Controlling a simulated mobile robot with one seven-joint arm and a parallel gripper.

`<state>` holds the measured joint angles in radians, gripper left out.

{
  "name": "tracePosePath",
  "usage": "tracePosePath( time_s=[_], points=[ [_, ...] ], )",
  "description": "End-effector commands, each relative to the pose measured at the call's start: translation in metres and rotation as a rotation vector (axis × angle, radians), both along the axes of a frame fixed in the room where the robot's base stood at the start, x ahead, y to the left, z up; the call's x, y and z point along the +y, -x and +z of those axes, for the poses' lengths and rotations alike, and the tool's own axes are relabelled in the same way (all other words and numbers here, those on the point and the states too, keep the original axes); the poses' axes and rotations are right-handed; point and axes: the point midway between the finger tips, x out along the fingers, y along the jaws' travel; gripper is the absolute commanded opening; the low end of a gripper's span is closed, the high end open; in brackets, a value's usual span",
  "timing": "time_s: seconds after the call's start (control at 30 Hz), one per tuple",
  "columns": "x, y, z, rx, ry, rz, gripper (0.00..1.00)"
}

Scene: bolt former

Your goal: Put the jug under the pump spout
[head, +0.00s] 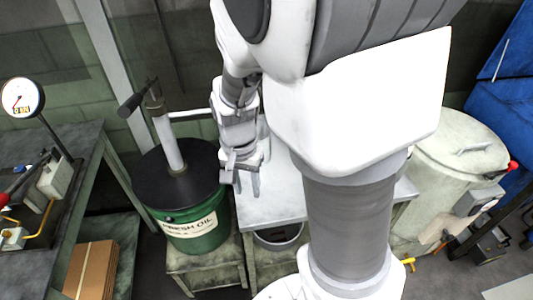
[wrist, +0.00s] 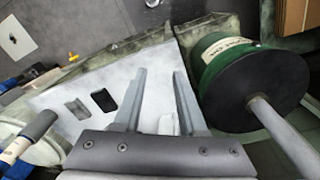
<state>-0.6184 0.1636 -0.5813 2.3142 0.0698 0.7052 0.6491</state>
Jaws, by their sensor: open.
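The green oil drum (head: 192,230) has a black lid and stands on a low stand at the centre left. Its pump (head: 168,145) rises from the lid, and the pale spout (head: 190,113) reaches right, its end hidden by my arm. My gripper (head: 246,192) is open, just right of the drum. In the wrist view, my gripper's fingers (wrist: 160,72) are apart over the pale table, with the drum (wrist: 215,60) to their right. A small pale shape (wrist: 168,122) shows low between the fingers; I cannot tell whether it is the jug. No jug is clearly visible.
The pale table (head: 285,200) has two rectangular openings in the wrist view. A dark round container (head: 278,237) sits below its front edge. A bench with a gauge (head: 22,97) stands left, over a cardboard box (head: 90,270). A large pale tank (head: 460,160) stands right.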

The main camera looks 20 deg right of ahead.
Motion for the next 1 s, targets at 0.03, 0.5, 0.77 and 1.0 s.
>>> tracePosePath(
  time_s=[0.03, 0.5, 0.77, 1.0],
  points=[
    [0.001, 0.002, 0.012, -0.023, -0.033, 0.028, 0.41],
    [-0.001, 0.040, 0.109, -0.262, -0.118, 0.360, 0.41],
    [-0.008, 0.071, 0.153, -0.402, -0.018, 0.536, 0.41],
    [-0.014, 0.092, 0.172, -0.462, 0.092, 0.636, 0.41]
  ],
)
